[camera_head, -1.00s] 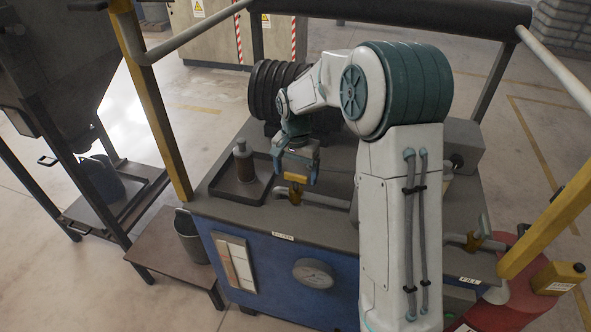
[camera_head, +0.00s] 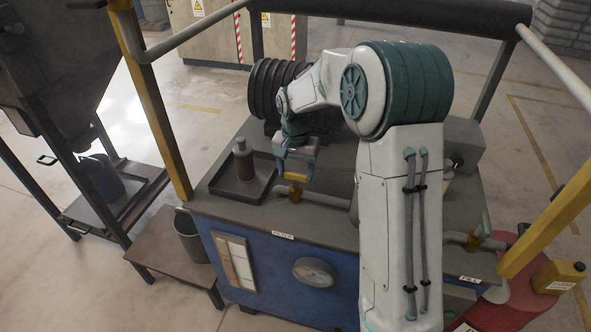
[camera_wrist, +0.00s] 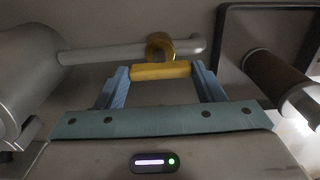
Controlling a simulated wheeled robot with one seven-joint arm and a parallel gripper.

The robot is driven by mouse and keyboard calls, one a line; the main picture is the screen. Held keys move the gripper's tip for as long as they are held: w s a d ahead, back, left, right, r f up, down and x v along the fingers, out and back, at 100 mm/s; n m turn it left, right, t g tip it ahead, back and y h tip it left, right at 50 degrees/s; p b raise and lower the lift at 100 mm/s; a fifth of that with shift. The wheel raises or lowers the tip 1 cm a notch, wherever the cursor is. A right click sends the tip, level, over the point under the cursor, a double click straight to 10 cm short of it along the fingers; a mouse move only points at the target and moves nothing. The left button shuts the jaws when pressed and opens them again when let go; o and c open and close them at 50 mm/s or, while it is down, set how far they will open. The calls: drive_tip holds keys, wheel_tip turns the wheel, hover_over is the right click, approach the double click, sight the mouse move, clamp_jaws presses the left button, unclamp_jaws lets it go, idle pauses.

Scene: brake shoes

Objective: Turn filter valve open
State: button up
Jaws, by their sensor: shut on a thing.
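The filter valve is a brass fitting (camera_wrist: 160,46) on a grey pipe, with a yellow handle (camera_wrist: 161,71). In the wrist view the handle lies crosswise between the two blue fingertips of my gripper (camera_wrist: 161,73), which is shut on it. In the head view my gripper (camera_head: 296,173) reaches down to the yellow handle (camera_head: 294,177) just behind the FILTER label (camera_head: 283,236). The handle's ends are partly hidden by the fingers.
A dark tray (camera_head: 226,186) with a filter cylinder (camera_head: 243,161) stands left of the valve. A second yellow-handled valve (camera_head: 484,226) is by the FILL label at right. Yellow posts flank the bench.

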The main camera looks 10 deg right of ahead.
sight(296, 174)
drive_tip(key=o, duration=1)
wheel_tip(296, 174, up, 14)
drive_tip(key=shift+f+b, duration=0.1)
drive_tip(key=shift+b, duration=0.4)
